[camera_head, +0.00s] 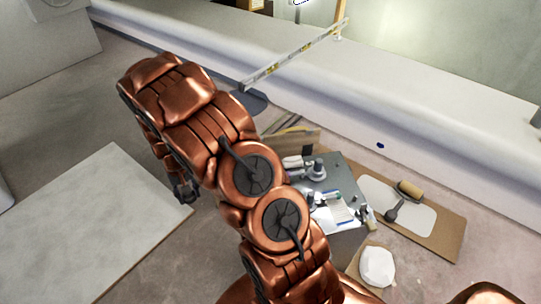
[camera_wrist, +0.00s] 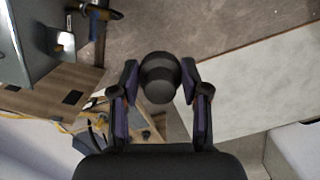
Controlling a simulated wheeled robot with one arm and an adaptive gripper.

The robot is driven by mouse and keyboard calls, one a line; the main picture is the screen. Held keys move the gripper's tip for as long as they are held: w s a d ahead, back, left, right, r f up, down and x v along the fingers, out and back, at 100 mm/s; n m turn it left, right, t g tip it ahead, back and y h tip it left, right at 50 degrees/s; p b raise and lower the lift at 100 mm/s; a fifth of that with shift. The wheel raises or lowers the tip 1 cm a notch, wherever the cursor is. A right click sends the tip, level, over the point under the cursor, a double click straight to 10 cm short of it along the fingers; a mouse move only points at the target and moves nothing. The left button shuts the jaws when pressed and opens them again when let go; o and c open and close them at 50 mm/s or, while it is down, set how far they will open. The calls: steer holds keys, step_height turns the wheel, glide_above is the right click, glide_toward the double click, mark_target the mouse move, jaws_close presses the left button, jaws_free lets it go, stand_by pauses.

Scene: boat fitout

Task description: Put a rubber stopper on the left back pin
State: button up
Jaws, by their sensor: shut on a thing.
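In the wrist view my gripper (camera_wrist: 159,82) is shut on a dark, round rubber stopper (camera_wrist: 160,70), with one finger on each side of it. The stopper is held clear of the surfaces, above the floor near the pale panel's edge. In the head view my gripper (camera_head: 184,190) hangs at the end of my copper arm, above the right end of the panel; the stopper is too small to make out there. I cannot make out the left back pin in either view.
A pale panel (camera_head: 85,220) lies at the left. A grey cabinet (camera_head: 345,172) carries small fittings and papers. Beside it a brown board (camera_head: 447,225) holds a white sheet and a roller tool (camera_head: 409,190).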

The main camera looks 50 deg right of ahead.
steer(key=s+d+f+m+t+y+b, duration=0.15)
steer(key=s+d+m, duration=0.25)
steer(key=d+m, duration=0.85)
steer(key=s+d+m+h+b, duration=0.1)
steer(key=s+d+m+b, duration=0.35)
steer(key=d, duration=1.45)
steer(key=shift+m+y, duration=0.25)
steer(key=shift+m, duration=0.45)
steer(key=shift+s+d+f, duration=0.1)
steer(key=shift+f, duration=2.6)
steer(key=shift+r, duration=0.1)
steer(key=shift+a, duration=0.2)
steer(key=shift+f, duration=1.45)
steer(key=o, duration=1.2)
steer(key=shift+o, duration=0.3)
